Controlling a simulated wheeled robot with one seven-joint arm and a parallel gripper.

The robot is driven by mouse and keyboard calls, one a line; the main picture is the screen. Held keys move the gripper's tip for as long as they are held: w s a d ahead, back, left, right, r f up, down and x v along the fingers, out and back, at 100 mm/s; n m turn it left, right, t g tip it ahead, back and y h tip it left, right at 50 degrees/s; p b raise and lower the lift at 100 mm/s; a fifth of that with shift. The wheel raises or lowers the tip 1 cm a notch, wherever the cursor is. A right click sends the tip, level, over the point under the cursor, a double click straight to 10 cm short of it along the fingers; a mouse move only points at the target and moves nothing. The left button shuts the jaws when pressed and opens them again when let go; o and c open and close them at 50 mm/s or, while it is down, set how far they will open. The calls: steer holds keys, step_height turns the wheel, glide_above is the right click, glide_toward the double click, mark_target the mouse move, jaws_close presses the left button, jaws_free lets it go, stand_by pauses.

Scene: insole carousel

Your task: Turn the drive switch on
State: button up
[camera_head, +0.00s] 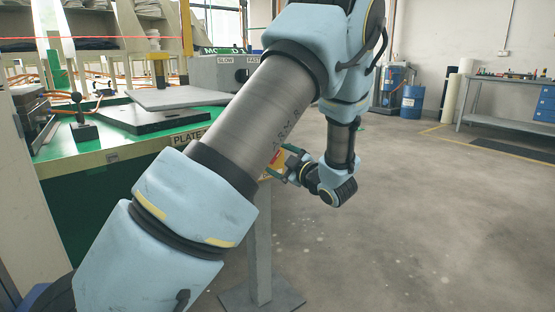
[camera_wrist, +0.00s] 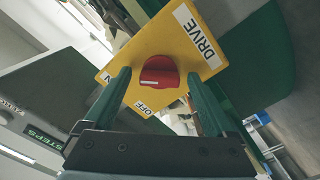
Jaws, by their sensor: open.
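The drive switch is a red rotary knob (camera_wrist: 158,72) on a yellow plate (camera_wrist: 196,73), labelled DRIVE, with an OFF label and a partly hidden ON label. A white mark shows on the knob's face; which label it points to is hard to tell. My gripper (camera_wrist: 159,76) is open, its two green fingers on either side of the knob in the wrist view. Contact cannot be made out. In the head view my gripper (camera_head: 281,160) is at the yellow plate (camera_head: 272,164), partly hidden behind my arm, and the knob is barely visible there.
A green-topped table (camera_head: 110,152) with dark and grey plates and a black-knobbed lever (camera_head: 80,120) stands at left. A grey box (camera_head: 222,72) marked SLOW and FAST sits behind. A post (camera_head: 259,250) stands below the switch.

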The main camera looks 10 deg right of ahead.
steer(key=p+v, duration=0.1)
steer(key=v, duration=0.9)
steer(key=shift+s+d, duration=0.2)
steer(key=shift+s, duration=0.15)
